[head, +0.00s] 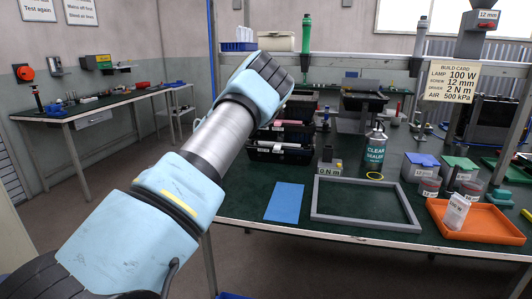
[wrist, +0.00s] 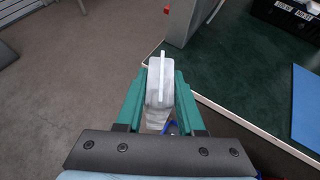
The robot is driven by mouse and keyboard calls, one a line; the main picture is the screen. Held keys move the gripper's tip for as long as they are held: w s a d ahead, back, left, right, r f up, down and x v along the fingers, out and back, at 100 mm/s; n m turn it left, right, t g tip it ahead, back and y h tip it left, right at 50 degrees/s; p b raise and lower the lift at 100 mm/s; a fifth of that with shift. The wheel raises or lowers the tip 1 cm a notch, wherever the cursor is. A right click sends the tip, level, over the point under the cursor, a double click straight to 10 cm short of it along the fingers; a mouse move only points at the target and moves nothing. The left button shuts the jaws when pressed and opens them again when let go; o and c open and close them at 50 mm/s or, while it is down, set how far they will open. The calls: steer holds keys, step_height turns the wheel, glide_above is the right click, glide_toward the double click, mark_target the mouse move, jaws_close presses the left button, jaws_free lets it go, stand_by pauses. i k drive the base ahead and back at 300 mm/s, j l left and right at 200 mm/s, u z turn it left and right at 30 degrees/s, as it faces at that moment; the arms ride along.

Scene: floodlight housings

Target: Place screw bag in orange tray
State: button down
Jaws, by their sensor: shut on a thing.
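My gripper (wrist: 160,78) is shut on a whitish, translucent screw bag (wrist: 159,95), held between two green fingers in the wrist view. The held bag is over the grey floor, just beside the table corner. In the head view my arm's end hides the gripper and this bag. The orange tray (head: 478,234) lies at the right front of the green table, far to the right of my arm. A white labelled bag (head: 456,212) stands leaning in the tray's left part.
A grey frame (head: 366,224) and a blue mat (head: 285,202) lie left of the tray. A sealer bottle (head: 375,152), red-labelled jars (head: 429,187) and lidded boxes (head: 420,168) stand behind. Black bins (head: 280,152) are at the table's left. A metal post stands at the table's left corner.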

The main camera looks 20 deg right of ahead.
mark_target(474, 228)
steer(key=k+l, duration=0.25)
steer(key=l, duration=0.25)
steer(key=k+l+u, duration=0.15)
steer(key=l, duration=0.35)
steer(key=k+l, duration=0.4)
steer(key=k+l+u, duration=0.1)
steer(key=k+l, duration=0.15)
steer(key=l, duration=0.25)
steer(key=k+l+u, duration=0.1)
steer(key=k+l, duration=0.2)
steer(key=l, duration=0.15)
